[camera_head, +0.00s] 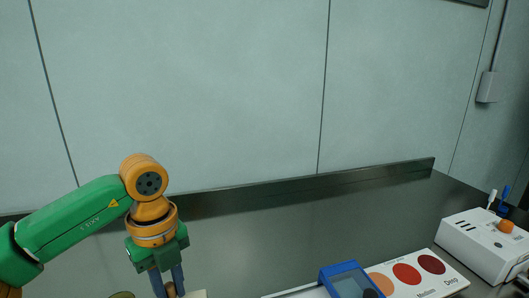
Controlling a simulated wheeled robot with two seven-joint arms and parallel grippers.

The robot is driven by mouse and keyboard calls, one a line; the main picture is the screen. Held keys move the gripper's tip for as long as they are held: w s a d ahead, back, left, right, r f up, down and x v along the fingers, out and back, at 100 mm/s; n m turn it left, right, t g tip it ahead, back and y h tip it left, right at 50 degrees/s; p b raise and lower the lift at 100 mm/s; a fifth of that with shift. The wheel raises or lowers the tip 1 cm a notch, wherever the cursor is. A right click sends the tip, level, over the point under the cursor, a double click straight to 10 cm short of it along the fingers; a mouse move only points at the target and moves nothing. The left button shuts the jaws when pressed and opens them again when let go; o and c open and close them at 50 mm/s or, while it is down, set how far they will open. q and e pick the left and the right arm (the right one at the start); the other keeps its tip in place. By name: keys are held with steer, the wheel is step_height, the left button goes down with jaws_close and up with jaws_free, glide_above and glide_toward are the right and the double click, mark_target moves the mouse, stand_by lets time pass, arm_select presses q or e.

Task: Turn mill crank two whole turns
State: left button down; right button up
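My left gripper (168,290) comes down at the lower left, pointing downward, with its two dark blue fingers cut off by the bottom edge. A small brown piece (171,290) shows between the fingers; it may be the knob of the mill crank, but too little shows to be sure. I cannot tell whether the fingers touch it. A tan rounded piece (122,295) shows just left of the fingers at the bottom edge, and a pale edge (197,294) just right of them. The mill body is not clearly visible. My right gripper is not in view.
A blue-framed device (341,271) lies at bottom centre, beside a white card (440,288) with orange, red and dark red circles. A white box (478,245) with an orange knob (505,226) stands at right. The dark table (300,225) is clear towards the back ledge.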

arm_select(q)
steer(key=shift+d, duration=0.15)
steer(key=shift+w+d+p, duration=0.15)
steer(key=shift+d+p, duration=0.2)
steer(key=shift+d, duration=0.5)
steer(key=shift+d, duration=0.5)
steer(key=shift+s+d, duration=0.3)
steer(key=shift+d, duration=0.05)
steer(key=shift+b, duration=0.3)
